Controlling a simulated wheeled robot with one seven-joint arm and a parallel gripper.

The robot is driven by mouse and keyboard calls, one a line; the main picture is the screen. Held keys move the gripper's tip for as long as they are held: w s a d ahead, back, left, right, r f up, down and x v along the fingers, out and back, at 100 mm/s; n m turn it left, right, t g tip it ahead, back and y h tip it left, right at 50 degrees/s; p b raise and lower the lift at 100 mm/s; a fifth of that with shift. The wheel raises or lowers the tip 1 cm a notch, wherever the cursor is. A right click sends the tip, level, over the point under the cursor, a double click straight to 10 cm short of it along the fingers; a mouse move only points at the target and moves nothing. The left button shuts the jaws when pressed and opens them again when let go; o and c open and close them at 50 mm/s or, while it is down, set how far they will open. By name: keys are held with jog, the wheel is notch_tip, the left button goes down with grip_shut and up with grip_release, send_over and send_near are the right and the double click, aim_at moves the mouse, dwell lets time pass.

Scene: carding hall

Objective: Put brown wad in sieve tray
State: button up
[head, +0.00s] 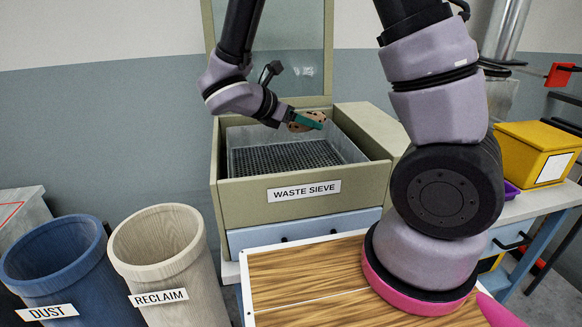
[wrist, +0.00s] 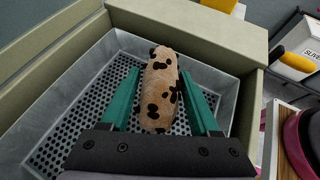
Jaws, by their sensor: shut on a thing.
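The brown wad (wrist: 160,90), tan with dark spots, is between the two green fingers of my gripper (wrist: 162,100) in the wrist view. In the head view the wad (head: 300,125) shows partly behind the green finger of my gripper (head: 308,121). My gripper is shut on it and holds it above the sieve tray. The sieve tray (head: 240,137) is a grey tray with a perforated floor, set in the box labelled WASTE SIEVE. The tray's wall and floor (wrist: 92,109) also show below the wad in the wrist view. The tray floor that shows is empty.
The beige WASTE SIEVE box (head: 345,188) has raised walls around the tray and an upright panel behind. A blue DUST bin (head: 58,262) and a cream RECLAIM bin (head: 168,262) stand at left. A yellow box (head: 530,150) stands on the right. A wooden top (head: 310,290) lies in front.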

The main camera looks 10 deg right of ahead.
notch_tip(320, 180, down, 12)
jog(key=shift+r, duration=0.15)
dwell(0.4)
jog(key=o, duration=1.4)
jog(key=shift+c, duration=0.2)
